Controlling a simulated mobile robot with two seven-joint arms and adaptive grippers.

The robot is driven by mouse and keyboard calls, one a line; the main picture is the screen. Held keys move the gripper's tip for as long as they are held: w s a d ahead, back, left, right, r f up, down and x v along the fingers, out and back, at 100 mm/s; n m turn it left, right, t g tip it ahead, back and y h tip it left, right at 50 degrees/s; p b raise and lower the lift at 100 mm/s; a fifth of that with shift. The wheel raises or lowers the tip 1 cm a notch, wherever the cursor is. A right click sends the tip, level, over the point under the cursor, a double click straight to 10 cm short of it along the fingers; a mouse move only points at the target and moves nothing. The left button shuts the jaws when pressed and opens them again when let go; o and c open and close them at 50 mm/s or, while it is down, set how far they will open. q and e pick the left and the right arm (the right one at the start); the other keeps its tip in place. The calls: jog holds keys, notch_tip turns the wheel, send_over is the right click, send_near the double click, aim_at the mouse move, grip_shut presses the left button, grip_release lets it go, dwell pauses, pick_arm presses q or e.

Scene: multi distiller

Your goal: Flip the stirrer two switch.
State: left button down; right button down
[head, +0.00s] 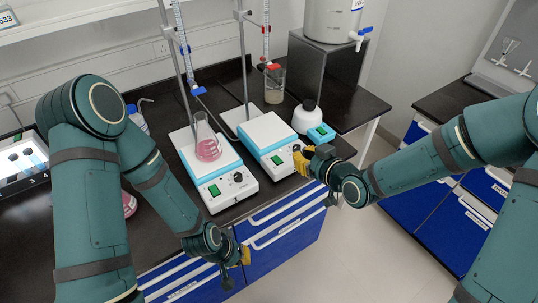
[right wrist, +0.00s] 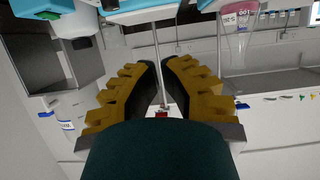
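Two white and blue stirrers stand side by side on the black bench; no number shows on them. The left stirrer (head: 224,171) carries a flask (head: 207,148) of pink liquid and has a green switch (head: 214,190) and a dark knob. The right stirrer (head: 265,129) has an empty top and a green switch (head: 277,160); its knob area is partly behind my right gripper. My right gripper (head: 300,158) is at this stirrer's front right corner, right of the switch. The right wrist view shows its fingers (right wrist: 160,66) slightly apart with nothing between. My left gripper (head: 246,256) hangs low before the drawers.
Stands with burettes rise behind the stirrers. A beaker (head: 274,86), a white bottle (head: 307,117) and a large metal tank (head: 332,20) stand behind and to the right. Blue drawers with long handles (head: 283,221) line the bench front. Floor space is open at the right.

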jog(key=shift+r, duration=0.1)
jog(key=shift+w, duration=0.1)
send_over(282, 162)
notch_tip(282, 162, down, 4)
jog(key=shift+r, duration=0.25)
notch_tip(282, 162, down, 3)
jog(key=shift+f+b, duration=0.1)
jog(key=shift+b, duration=0.3)
jog(key=shift+f, duration=0.45)
